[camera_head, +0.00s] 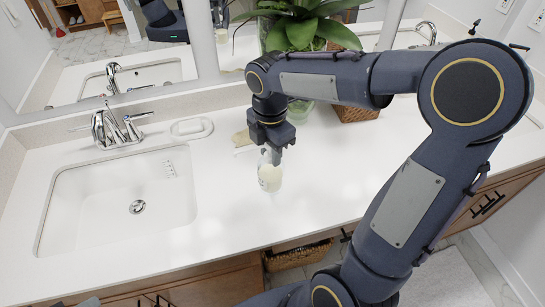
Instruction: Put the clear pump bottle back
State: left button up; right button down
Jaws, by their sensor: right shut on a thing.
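The clear pump bottle (270,178) is upright over the white counter (235,215), right of the sink. It has a pale label or contents, and its top is hidden by my right gripper. My right gripper (272,156) points down and is shut on the bottle's upper part. I cannot tell whether the bottle's base touches the counter. My left gripper is not in view.
The sink (120,205) with a chrome faucet (115,128) is on the left. A soap dish (191,128) and a small tan item (241,138) lie near the backsplash. A leafy plant (300,30) and a basket (357,113) stand behind my right arm. The front counter strip is clear.

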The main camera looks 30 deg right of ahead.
jog(key=shift+w+d+f, duration=0.25)
jog(key=shift+d+f, duration=0.05)
jog(key=shift+f, duration=0.15)
jog(key=shift+w+d+f, duration=0.1)
jog(key=shift+f, duration=1.65)
jog(key=shift+f, duration=0.15)
jog(key=c, duration=1.1)
grip_release()
